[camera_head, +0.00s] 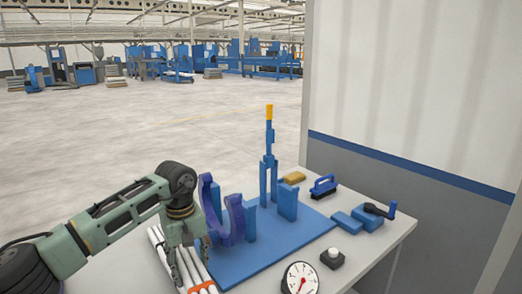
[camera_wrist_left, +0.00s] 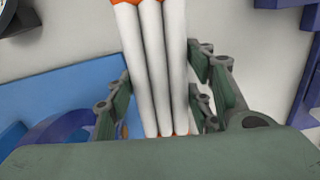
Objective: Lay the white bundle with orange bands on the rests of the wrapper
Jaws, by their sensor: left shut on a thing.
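The white bundle (camera_head: 160,241) of pipes with orange bands lies at the table's near left, beside the wrapper. It also shows in the left wrist view (camera_wrist_left: 152,65), with an orange band at its top and another near the gripper's palm. My left gripper (camera_head: 183,270) is shut on the bundle, one finger on each side. It partly hides the bundle in the head view. The wrapper (camera_head: 268,252) is a blue base with a purple-blue open ring (camera_head: 235,215), blue upright rests (camera_head: 287,202) and a tall post with an orange tip (camera_head: 269,112). My right gripper is in neither view.
A dial gauge (camera_head: 299,279) and a black box with a white knob (camera_head: 333,257) stand at the front. A brush (camera_head: 324,186), a yellow block (camera_head: 294,177), blue blocks (camera_head: 345,222) and a black-handled tool (camera_head: 378,210) lie at the right. A wall stands behind the table's right side.

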